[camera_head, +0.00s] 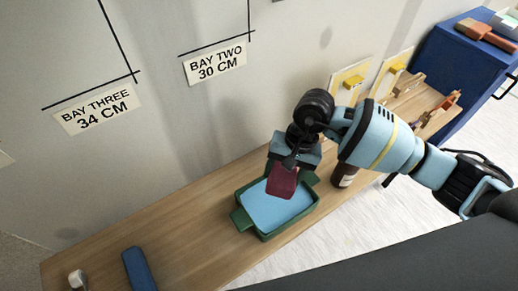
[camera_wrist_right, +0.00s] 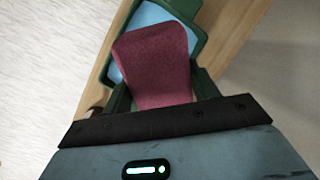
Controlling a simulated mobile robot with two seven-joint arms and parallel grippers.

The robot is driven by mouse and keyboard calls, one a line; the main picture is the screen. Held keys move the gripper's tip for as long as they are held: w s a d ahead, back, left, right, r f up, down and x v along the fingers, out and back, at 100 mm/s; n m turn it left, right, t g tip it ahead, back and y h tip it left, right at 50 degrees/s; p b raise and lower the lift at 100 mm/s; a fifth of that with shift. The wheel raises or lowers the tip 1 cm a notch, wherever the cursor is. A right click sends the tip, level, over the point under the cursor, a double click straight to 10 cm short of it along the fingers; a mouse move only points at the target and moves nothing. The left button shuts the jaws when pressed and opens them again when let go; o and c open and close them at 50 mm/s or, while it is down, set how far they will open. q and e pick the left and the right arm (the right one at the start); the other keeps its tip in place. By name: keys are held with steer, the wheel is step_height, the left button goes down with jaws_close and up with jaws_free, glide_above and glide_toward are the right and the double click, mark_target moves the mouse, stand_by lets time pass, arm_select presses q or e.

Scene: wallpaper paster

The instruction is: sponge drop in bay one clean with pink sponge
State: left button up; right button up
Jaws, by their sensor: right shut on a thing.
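The pink sponge (camera_head: 284,182) looks dark pink and is held in my right gripper (camera_head: 287,168), which is shut on it. In the right wrist view the sponge (camera_wrist_right: 155,65) fills the middle, between the fingers of the gripper (camera_wrist_right: 158,98). It is over a green tray (camera_head: 240,218) with light blue water or lining (camera_head: 268,210) inside. I cannot tell whether the sponge touches the blue surface. The wall shows labels for bay two (camera_head: 216,65) and bay three (camera_head: 98,108); no bay one label is in view. My left gripper is not in view.
The tray stands on a long wooden plank (camera_head: 190,240) along the wall. A dark bottle (camera_head: 345,175) stands right of the tray. A blue object (camera_head: 138,270) and a small whitish one (camera_head: 77,280) lie at the near left. A blue cabinet (camera_head: 450,60) is at the far right.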

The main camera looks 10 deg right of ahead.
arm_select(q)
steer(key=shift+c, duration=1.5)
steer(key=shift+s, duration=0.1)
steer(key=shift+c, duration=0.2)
arm_select(e)
steer(key=d+r+n, duration=0.2)
steer(key=d+r, duration=0.1)
steer(key=r, duration=0.4)
steer(key=s+d+r+n+g, duration=0.1)
steer(key=d+r, duration=0.3)
steer(key=r, duration=0.4)
steer(key=shift+s+n+h, duration=0.2)
steer(key=shift+n+h, duration=0.2)
steer(key=shift+n, duration=0.4)
